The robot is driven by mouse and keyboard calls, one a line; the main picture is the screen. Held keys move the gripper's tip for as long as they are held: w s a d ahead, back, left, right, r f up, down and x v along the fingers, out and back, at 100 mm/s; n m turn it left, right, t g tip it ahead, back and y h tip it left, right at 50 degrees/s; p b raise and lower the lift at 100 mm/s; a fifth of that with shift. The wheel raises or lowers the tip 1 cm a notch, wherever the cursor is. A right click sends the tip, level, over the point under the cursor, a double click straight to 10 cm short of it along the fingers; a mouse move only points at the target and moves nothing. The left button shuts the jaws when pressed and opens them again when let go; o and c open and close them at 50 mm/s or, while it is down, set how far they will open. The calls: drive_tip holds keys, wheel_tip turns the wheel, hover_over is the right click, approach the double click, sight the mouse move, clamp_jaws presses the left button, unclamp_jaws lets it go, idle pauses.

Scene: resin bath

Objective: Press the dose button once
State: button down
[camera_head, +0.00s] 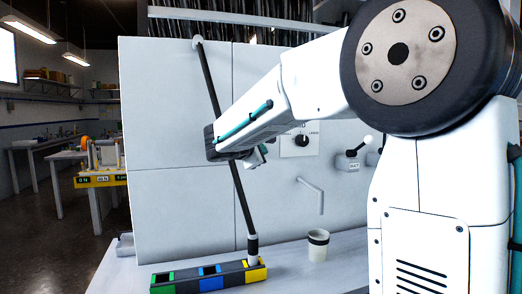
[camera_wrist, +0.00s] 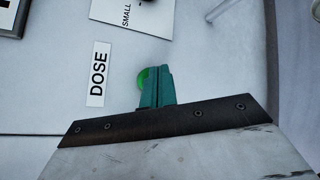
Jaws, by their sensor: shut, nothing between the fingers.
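The green dose button (camera_wrist: 144,77) shows in the wrist view on the pale panel (camera_wrist: 55,105), to the right of the "DOSE" label (camera_wrist: 98,74). My gripper (camera_wrist: 157,74) has its teal fingers shut, with nothing between them. The fingers cover the right part of the button; I cannot tell whether they touch it. In the head view my gripper (camera_head: 257,157) is in front of the panel, left of the dial, and the button does not show there.
Right of the gripper are a dial (camera_head: 301,141) and a white-knobbed lever (camera_head: 354,151). Below are a bent spout (camera_head: 312,190) and a banded cup (camera_head: 318,250). A long dark rod (camera_head: 242,200) leans at the panel, its foot by the coloured block tray (camera_head: 187,287).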

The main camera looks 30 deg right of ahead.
drive_tip(key=shift+w+d, duration=0.1)
drive_tip(key=shift+w, duration=0.25)
drive_tip(key=shift+w+d, duration=0.15)
drive_tip(key=shift+w, duration=0.35)
idle(0.7)
drive_tip(key=shift+s, duration=0.1)
drive_tip(key=shift+s+a, duration=0.3)
drive_tip(key=shift+s, duration=0.5)
drive_tip(key=s, duration=0.2)
drive_tip(key=s+a, duration=0.1)
drive_tip(key=s, duration=0.1)
drive_tip(key=shift+s+a, duration=0.15)
drive_tip(key=shift+s, duration=0.25)
idle(0.8)
